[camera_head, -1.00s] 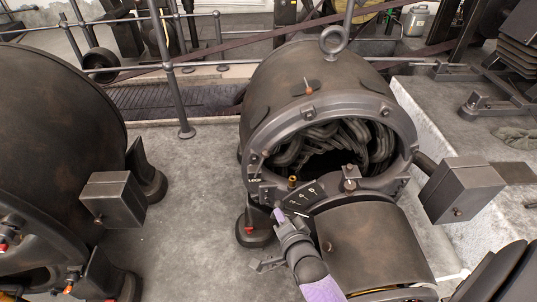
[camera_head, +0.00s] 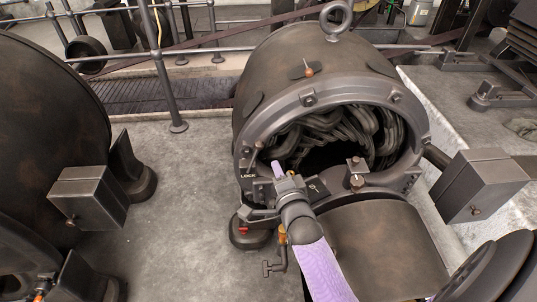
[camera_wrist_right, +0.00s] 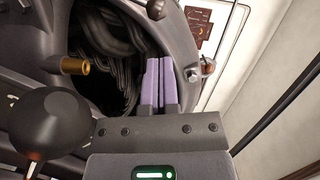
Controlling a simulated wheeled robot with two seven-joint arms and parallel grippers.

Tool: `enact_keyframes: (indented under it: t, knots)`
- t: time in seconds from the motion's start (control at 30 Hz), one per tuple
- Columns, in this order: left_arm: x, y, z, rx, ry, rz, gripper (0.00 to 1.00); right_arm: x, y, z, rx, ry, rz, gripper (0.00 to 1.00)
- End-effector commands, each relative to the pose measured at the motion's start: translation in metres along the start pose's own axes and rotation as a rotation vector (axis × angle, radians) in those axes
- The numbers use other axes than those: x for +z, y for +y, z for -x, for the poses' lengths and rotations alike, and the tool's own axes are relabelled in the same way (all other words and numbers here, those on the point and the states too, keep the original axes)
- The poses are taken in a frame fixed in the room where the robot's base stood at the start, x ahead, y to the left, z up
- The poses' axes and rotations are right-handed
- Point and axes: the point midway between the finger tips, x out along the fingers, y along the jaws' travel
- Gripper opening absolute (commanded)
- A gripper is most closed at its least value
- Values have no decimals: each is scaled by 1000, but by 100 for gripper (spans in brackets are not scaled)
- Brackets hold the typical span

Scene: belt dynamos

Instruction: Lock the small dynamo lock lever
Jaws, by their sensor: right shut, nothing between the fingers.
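The small dynamo (camera_head: 285,75) stands in the middle of the head view, its round front open on dark coils. The word LOCK (camera_head: 248,176) shows at the lower left of its front ring, beside a plate with arrows (camera_head: 316,188). My right gripper (camera_head: 277,169) is shut and empty, its purple fingertips in front of the lower left of the opening. Its body covers much of the plate, and I cannot make out the lock lever for certain. In the wrist view the fingers (camera_wrist_right: 158,85) point towards the coils, with a brass-tipped peg (camera_wrist_right: 75,66) to their left.
A dark round knob (camera_wrist_right: 48,125) is close to the camera at the left of the wrist view. A curved cover (camera_head: 380,245) hangs below the opening. A larger dynamo (camera_head: 50,110) stands at the left, with bare floor (camera_head: 175,220) between.

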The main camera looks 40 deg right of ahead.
Motion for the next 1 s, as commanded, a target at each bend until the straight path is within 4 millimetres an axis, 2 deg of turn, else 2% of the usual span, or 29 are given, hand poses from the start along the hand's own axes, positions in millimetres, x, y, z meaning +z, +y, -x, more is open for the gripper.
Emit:
enact_keyframes:
  t: [0.03, 0.1, 0.33, 0.47, 0.8, 1.0]
  knots:
    - [0, 1, -12, 3, -11, -1, 0, 2, 8, -11, 2, 0, 3, 0]
    - [0, 2, -20, 4, -16, -2, 0, 2, 8, -26, 2, 0, 4, 0]
    - [-6, 2, -36, 6, -22, -2, 0, 1, 6, -59, 4, -1, 2, 0]
    - [-5, 3, -38, 7, -25, -2, 0, 0, 3, -66, 2, 0, 2, 0]
    - [0, 5, -36, 11, -33, -3, 0, 0, 1, -66, 2, 0, 5, 0]
    - [4, 7, -34, 13, -36, -2, 0, -9, -1, -71, 17, 1, 80, 0]
